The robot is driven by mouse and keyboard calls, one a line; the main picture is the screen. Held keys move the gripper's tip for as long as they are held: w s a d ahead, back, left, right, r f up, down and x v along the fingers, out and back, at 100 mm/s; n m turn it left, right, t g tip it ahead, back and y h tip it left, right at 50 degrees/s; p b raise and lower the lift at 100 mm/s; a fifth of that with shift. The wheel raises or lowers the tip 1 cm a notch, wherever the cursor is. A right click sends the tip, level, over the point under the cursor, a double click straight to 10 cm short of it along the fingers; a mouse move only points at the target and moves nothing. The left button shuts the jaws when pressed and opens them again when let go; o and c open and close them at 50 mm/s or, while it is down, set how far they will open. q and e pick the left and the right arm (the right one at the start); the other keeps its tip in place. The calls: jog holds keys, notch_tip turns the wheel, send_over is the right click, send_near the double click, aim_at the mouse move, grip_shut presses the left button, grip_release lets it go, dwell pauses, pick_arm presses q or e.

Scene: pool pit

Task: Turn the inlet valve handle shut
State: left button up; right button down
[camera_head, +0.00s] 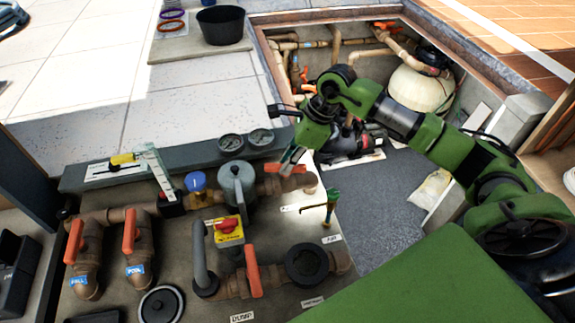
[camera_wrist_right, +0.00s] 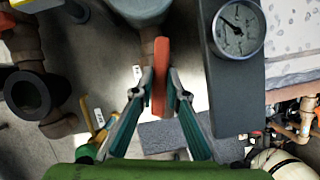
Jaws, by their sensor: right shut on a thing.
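My right gripper (camera_head: 288,163) comes down from the upper right and is shut on an orange valve handle (camera_head: 299,169). The handle sits on the pipe just right of the grey strainer pot. In the right wrist view the orange handle (camera_wrist_right: 160,72) stands between the two teal-lined fingertips of the gripper (camera_wrist_right: 160,92). The gripper partly hides the handle in the head view. The small white label near it is unreadable, so I cannot tell whether it is the inlet. My left gripper is not in view.
Other orange handles stand on the left pipes (camera_head: 73,242) and at the front (camera_head: 253,270). A red knob on a yellow plate (camera_head: 228,230) and a green-topped tap (camera_head: 332,203) are close by. Two gauges (camera_head: 231,142) sit behind. The open pit (camera_head: 380,205) lies right.

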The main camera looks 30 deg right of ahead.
jog(key=m+b, duration=0.2)
jog(key=m+t+h+b, duration=0.1)
jog(key=m+b, duration=0.1)
jog(key=shift+a+f+m, duration=0.1)
jog(key=shift+f+m, duration=0.05)
jog(key=shift+m, duration=0.15)
jog(key=m+t+h+b, duration=0.1)
jog(key=m+b, duration=0.2)
jog(key=shift+a+m, duration=0.1)
jog(key=shift+m, duration=0.2)
jog(key=m+h+b, duration=0.1)
jog(key=m+b, duration=0.1)
jog(key=m, duration=0.1)
jog(key=shift+a+h+b, duration=0.1)
jog(key=shift+h+b, duration=0.2)
jog(key=shift+b, duration=0.05)
jog(key=shift+s+r+m+h+b, duration=0.15)
jog(key=shift+m+h+b, duration=0.65)
jog(key=shift+m, duration=1.1)
jog(key=shift+r, duration=0.1)
jog(key=c, duration=2)
grip_release()
jog(key=v, duration=1.2)
